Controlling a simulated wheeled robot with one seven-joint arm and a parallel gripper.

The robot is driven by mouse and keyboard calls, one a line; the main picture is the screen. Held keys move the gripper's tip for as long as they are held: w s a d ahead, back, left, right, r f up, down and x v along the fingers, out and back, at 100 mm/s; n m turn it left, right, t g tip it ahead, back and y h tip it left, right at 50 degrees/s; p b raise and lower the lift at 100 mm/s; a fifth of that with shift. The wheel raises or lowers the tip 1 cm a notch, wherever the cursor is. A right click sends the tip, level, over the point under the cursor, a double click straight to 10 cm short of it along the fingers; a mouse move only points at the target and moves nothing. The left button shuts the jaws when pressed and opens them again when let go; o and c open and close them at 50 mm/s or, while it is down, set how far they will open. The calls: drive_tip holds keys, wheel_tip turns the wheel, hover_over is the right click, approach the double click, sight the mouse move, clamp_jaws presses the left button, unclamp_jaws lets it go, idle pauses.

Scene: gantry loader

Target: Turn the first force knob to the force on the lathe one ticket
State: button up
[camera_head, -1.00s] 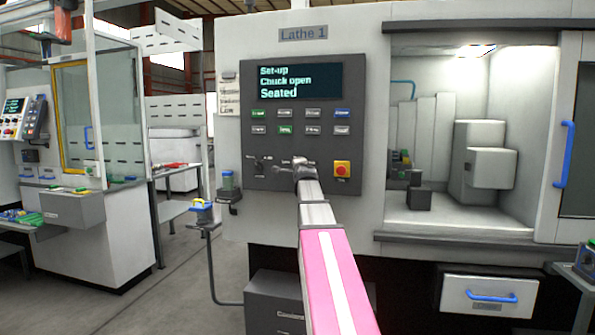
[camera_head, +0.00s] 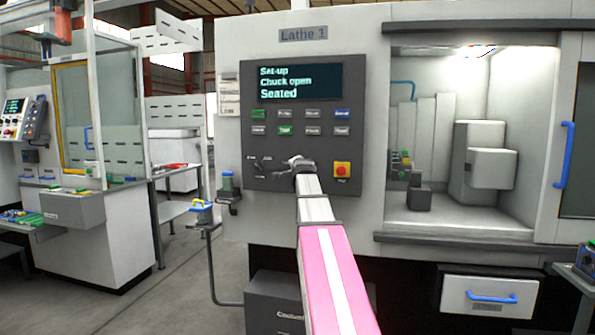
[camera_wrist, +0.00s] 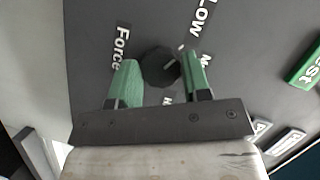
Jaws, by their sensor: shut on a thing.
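The force knob (camera_wrist: 158,66) is a dark round knob on the grey panel, next to the white "Force" and "LOW" lettering in the wrist view. My gripper (camera_wrist: 163,75) has green finger pads on both sides of the knob and is shut on it. In the head view my gripper (camera_head: 295,161) is at the lower middle of the Lathe 1 panel (camera_head: 348,118), and my own arm end hides the knob. A white ticket (camera_head: 229,95) hangs at the panel's left; its print is too small to read.
The screen (camera_head: 300,82) reads "Set-up, Chuck open, Seated". A red button on a yellow plate (camera_head: 342,170) sits right of my gripper. Another dark selector (camera_head: 262,163) is to its left. Rows of push buttons (camera_head: 285,131) lie above. The lathe's chamber (camera_head: 455,215) stands open at right.

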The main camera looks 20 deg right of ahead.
drive_tip(key=o, duration=0.9)
drive_tip(key=v, duration=1)
drive_tip(key=shift+s+a+r, duration=0.1)
drive_tip(key=shift+s+a, duration=0.05)
drive_tip(key=shift+s, duration=0.2)
